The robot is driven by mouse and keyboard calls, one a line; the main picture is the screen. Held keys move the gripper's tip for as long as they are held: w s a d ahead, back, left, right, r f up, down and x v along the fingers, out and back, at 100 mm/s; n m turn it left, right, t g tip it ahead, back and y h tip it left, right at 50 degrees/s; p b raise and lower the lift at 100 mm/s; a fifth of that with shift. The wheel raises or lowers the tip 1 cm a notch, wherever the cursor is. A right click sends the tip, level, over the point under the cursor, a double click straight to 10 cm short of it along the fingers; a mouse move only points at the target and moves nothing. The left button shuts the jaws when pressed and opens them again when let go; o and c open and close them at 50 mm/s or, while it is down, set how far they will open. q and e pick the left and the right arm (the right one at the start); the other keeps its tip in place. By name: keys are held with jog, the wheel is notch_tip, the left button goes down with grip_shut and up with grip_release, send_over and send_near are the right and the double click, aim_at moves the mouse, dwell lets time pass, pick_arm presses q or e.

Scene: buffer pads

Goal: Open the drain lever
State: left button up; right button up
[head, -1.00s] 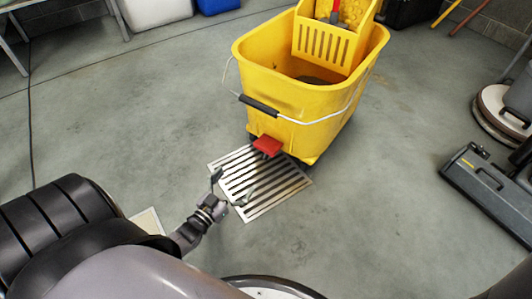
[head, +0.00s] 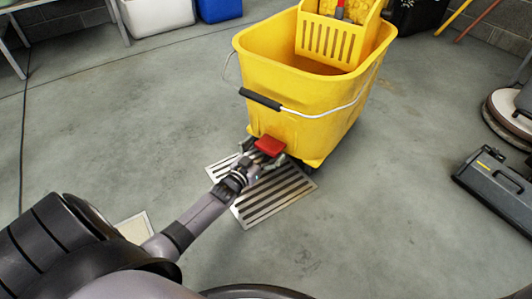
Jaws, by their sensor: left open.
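The red drain lever (head: 269,145) sticks out low on the front of the yellow mop bucket (head: 300,120). My left gripper (head: 263,156) is open at the lever, with one finger to each side of it. Whether the fingers touch the lever cannot be told. My right gripper is not in view.
A metal floor grate (head: 275,199) lies under the lever and the front of the bucket. The bucket's wire handle has a black grip (head: 260,99) above the lever. Grey floor machines stand at the right. The floor to the left is clear.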

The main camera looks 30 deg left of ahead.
pick_arm(q)
jog(key=shift+c, duration=0.5)
jog(key=c, duration=1.1)
